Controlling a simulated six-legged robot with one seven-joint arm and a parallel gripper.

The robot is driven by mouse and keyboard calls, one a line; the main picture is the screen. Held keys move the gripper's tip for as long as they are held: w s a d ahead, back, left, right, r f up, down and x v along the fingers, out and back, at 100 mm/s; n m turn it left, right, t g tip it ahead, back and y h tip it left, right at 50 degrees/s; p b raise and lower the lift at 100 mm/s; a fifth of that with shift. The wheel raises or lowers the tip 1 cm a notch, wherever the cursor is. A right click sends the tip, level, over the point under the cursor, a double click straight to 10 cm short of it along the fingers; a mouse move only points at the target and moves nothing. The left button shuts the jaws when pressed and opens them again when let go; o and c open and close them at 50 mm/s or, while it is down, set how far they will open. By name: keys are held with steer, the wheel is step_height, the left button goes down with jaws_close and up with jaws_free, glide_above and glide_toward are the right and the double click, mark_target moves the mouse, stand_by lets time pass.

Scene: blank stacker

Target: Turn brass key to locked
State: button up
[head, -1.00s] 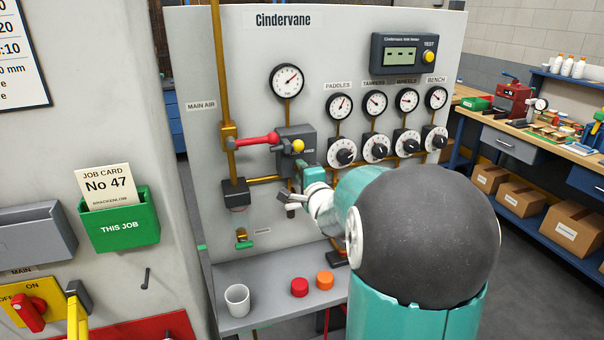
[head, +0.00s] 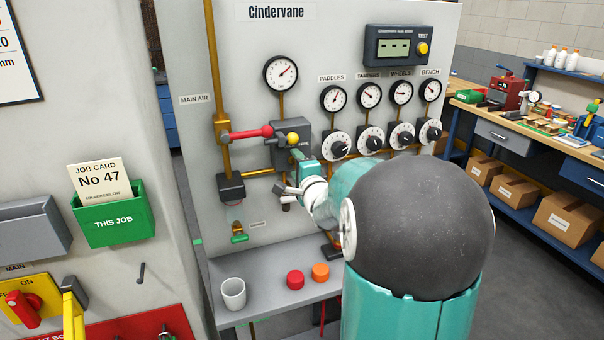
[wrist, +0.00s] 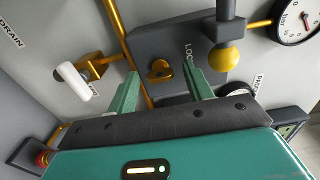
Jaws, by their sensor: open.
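The brass key (wrist: 160,70) is a small yellow-gold piece on the face of a dark grey box (wrist: 180,42) in the wrist view. Part of a label starting "LOC" (wrist: 188,52) shows to its right. My gripper (wrist: 160,72) is open, with one green finger on each side of the key. I cannot tell whether either finger touches it. In the head view the grey box (head: 279,128) is on the panel, with "FREE" on its face; my wrist is just below and right of it, and the key is hidden.
A yellow ball knob (wrist: 225,58) stands out close to the right finger. A red handle (head: 250,133) and brass pipes are left of the box. Gauges and dials (head: 371,138) are to the right. A white cup (head: 233,293) and red and orange caps sit on the shelf below.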

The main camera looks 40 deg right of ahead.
steer(key=v, duration=1.3)
steer(key=shift+s, duration=0.3)
steer(key=shift+a, duration=0.15)
steer(key=s+a+f+n+g+y, duration=0.2)
steer(key=s+a+n+g, duration=0.4)
steer(key=a+n, duration=0.4)
steer(key=s+a+f+n+g+y, duration=0.2)
steer(key=s+a+n+g, duration=0.3)
steer(key=s+a+n, duration=0.4)
steer(key=a+n+y, duration=0.1)
steer(key=a+n, duration=0.1)
steer(key=a, duration=0.3)
steer(key=shift+s+a+g, duration=0.15)
steer(key=shift+a+g, duration=0.15)
steer(key=shift+g, duration=0.1)
